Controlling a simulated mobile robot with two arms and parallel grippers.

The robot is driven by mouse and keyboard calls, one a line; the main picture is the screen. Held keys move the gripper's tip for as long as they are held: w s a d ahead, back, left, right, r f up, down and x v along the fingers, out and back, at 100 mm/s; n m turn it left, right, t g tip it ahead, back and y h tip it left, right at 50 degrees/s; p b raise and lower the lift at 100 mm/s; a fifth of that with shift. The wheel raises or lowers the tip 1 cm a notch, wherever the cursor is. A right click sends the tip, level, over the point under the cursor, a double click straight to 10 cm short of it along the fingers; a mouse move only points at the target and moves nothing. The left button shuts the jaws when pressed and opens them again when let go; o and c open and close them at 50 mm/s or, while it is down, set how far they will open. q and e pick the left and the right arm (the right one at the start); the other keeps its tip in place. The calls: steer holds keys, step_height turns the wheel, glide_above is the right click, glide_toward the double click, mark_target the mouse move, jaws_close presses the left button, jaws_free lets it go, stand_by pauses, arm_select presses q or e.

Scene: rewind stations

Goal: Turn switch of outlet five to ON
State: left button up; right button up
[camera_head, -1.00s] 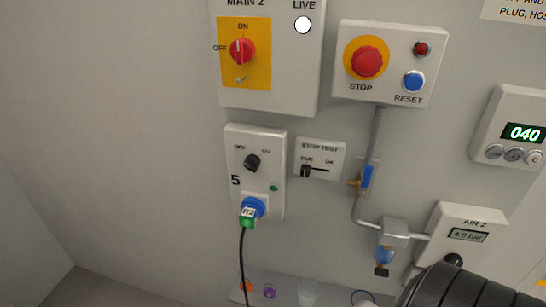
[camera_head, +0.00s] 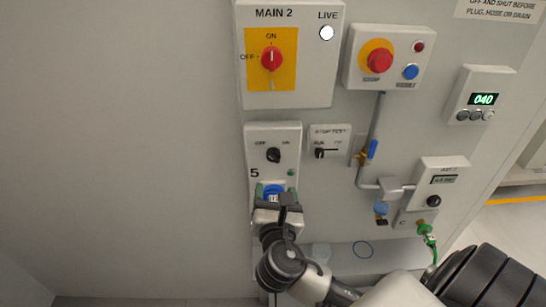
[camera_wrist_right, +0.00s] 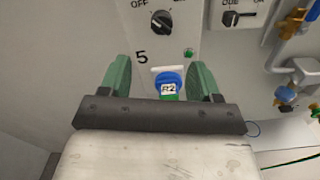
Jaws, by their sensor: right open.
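The outlet five panel (camera_head: 258,225) is a white box marked 5 on the wall. Its black rotary switch (camera_head: 273,155) sits between OFF at left and ON at right; I cannot tell surely which way its pointer faces. The switch also shows at the top of the right wrist view (camera_wrist_right: 162,20). A blue plug (camera_wrist_right: 170,80) with a green R2 end is in the socket below it. My right gripper (camera_head: 277,192) is open, its green fingers on either side of the plug in the picture, below the switch. Contact cannot be told. My left gripper is not in view.
The MAIN 2 box (camera_head: 318,75) is above, with a red switch at ON and a white LIVE lamp. The stop box (camera_head: 350,70), stop test slider (camera_head: 330,140), pipe with blue valve (camera_head: 371,148) and AIR 2 box (camera_head: 455,170) are at right. Bare wall lies left.

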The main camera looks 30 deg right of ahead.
mark_target(274, 160)
steer(key=p+x, duration=0.2)
steer(key=x, duration=0.7)
steer(key=shift+w+d+r, duration=0.15)
steer(key=shift+w+d, duration=0.05)
steer(key=shift+d, duration=0.1)
steer(key=shift+w+d+p, duration=0.35)
steer(key=shift+w, duration=0.1)
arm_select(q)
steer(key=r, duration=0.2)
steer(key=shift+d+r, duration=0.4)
arm_select(e)
steer(key=c, duration=0.9)
